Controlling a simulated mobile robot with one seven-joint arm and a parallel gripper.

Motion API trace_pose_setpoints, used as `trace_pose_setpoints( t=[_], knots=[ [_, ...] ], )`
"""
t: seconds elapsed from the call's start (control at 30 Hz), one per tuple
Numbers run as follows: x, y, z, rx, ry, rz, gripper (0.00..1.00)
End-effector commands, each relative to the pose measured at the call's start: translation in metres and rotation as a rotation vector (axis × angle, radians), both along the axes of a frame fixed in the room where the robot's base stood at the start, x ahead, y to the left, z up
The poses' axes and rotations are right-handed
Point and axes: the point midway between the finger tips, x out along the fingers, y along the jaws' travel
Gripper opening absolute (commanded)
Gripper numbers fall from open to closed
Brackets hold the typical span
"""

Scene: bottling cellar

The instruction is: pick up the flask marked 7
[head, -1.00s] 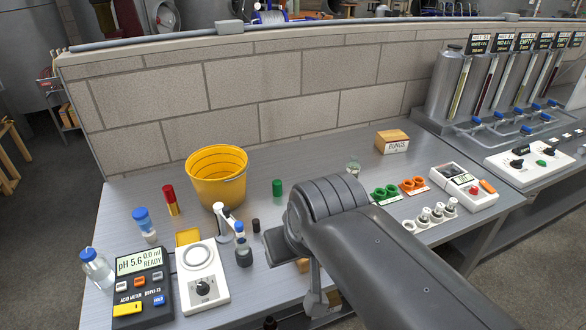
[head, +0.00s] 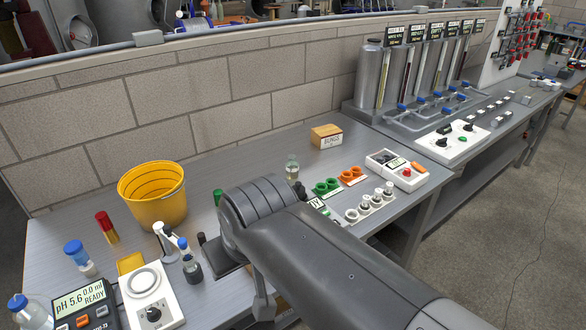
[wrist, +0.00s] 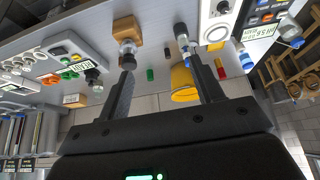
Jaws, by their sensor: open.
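No number 7 is legible on any flask in either view. A small clear flask (head: 292,168) stands behind my arm in the head view; it seems to be the one at left in the wrist view (wrist: 92,77). Another flask with a dark neck (wrist: 127,55) is by the left fingertip in the wrist view, hidden behind my arm in the head view. A blue-capped bottle with dark contents (head: 190,262) stands left of my arm. A blue-capped clear bottle (head: 28,312) is at the lower left. My gripper (wrist: 162,66) is open, with nothing held between the fingers.
A yellow bucket (head: 156,212), red tube (head: 106,228), acid meter (head: 84,305) and stirrer (head: 152,300) crowd the left bench. The bungs box (head: 327,136), green rings (head: 326,187) and orange rings (head: 352,175) lie to the right. A block wall (head: 210,90) backs the bench.

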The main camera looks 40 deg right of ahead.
Motion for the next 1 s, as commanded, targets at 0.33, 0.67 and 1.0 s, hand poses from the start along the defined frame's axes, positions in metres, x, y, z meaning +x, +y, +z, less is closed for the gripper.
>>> trace_pose_setpoints(
  t=[0.33, 0.67, 1.0],
  knots=[
    [0.0, 0.0, 0.0, 0.0, 0.0, 0.0, 0.72],
    [0.02, -0.005, 0.011, -0.006, 0.008, -0.006, 0.72],
    [0.122, -0.044, 0.043, -0.029, 0.042, -0.026, 0.72]
  ],
)
